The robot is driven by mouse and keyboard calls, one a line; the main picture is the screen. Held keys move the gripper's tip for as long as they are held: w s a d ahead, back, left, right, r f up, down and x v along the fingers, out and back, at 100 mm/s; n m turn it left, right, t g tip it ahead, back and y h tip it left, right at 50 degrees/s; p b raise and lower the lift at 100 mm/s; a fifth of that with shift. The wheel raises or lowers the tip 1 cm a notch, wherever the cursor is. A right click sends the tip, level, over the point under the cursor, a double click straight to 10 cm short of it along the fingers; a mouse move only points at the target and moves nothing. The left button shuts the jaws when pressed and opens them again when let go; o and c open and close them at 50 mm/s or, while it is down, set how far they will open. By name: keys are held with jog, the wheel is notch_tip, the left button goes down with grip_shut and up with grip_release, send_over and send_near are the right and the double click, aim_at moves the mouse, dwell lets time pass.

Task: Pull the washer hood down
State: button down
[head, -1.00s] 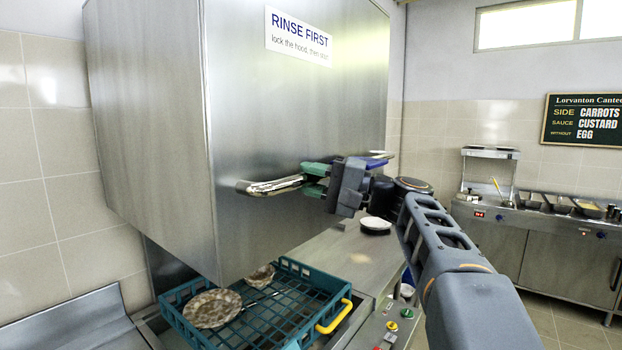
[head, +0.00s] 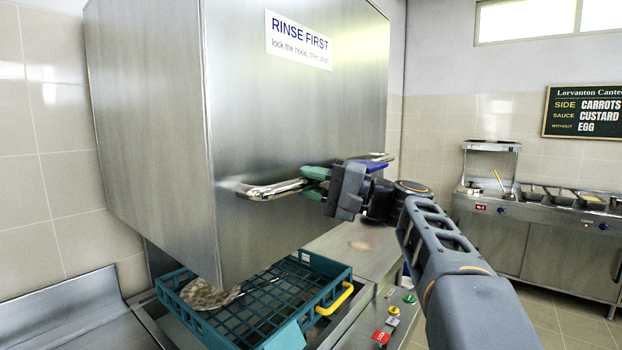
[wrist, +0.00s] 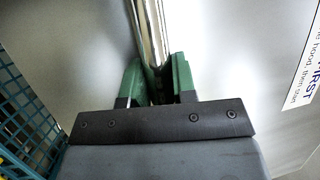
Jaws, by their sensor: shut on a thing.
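The washer hood (head: 290,120) is a large steel box in the head view. Its lower edge hangs close above the teal dish rack (head: 300,300) and hides the rack's back part. The bar handle (head: 270,190) runs across the hood's front and also shows in the wrist view (wrist: 150,30). My gripper (head: 316,182) has its green fingers on both sides of the bar and is shut on it; the fingers also show in the wrist view (wrist: 158,78).
A soiled plate (head: 208,293) lies in the rack, partly hidden by the hood. The rack's yellow handle (head: 335,299) faces front right. Red (head: 381,337) and green (head: 409,298) buttons sit on the front panel. A serving counter (head: 540,230) stands at the right.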

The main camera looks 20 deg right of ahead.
notch_tip(320, 180, down, 35)
jog(key=b, duration=2.7)
jog(key=shift+r, duration=0.15)
jog(key=c, duration=1.2)
grip_release()
jog(key=shift+o, duration=1.3)
jog(key=shift+d, duration=0.1)
jog(key=p+v, duration=0.2)
jog(key=v, duration=1.1)
jog(key=shift+s+d, duration=0.2)
jog(key=shift+d, duration=0.1)
jog(key=shift+a, duration=0.1)
